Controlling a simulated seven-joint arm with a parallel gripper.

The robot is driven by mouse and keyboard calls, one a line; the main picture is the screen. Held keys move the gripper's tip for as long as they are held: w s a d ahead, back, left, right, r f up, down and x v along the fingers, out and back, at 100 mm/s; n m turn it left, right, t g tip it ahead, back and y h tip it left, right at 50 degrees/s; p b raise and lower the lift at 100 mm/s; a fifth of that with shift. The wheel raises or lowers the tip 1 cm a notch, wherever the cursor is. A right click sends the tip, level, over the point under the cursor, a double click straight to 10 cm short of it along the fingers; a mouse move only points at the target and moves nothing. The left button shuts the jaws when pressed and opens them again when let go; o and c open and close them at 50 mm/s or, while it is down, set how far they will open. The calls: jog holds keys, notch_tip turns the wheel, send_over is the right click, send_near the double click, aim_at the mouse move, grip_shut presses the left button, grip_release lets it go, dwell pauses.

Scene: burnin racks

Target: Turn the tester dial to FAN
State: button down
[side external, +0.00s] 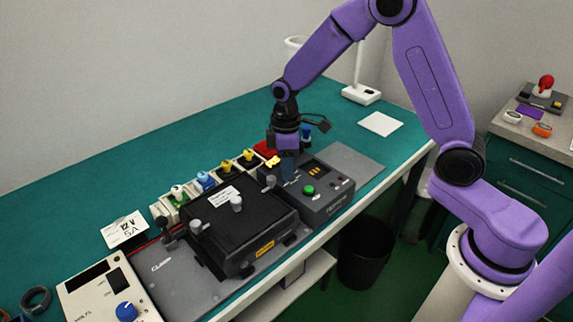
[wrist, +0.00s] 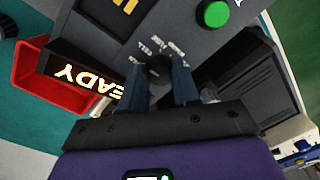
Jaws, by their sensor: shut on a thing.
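The tester (side external: 338,197) is a dark grey box on the bench, with a green button (side external: 309,190) and a small display with orange marks. Its dial (wrist: 159,70) is a dark round knob with white lettering around it, seen in the wrist view. My gripper (wrist: 160,80) points down at the tester's panel, its two fingers on either side of the dial and shut on it. In the side external view my gripper (side external: 287,168) hides the dial. I cannot read clearly which mark the dial points to.
A black clamp fixture (side external: 240,225) stands left of the tester. A red bin (wrist: 38,82) and a lit "READY" sign (wrist: 84,76) are close to my gripper. Several coloured plugs stand behind the fixture. A voltage unit (side external: 92,290) with a blue knob sits front left.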

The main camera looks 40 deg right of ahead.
jog(key=n, duration=0.5)
jog(key=shift+a, duration=0.1)
dwell(0.6)
jog(key=c, duration=0.8)
grip_release()
jog(key=r, duration=1.7)
jog(key=shift+w+r, duration=0.25)
jog(key=shift+w, duration=0.15)
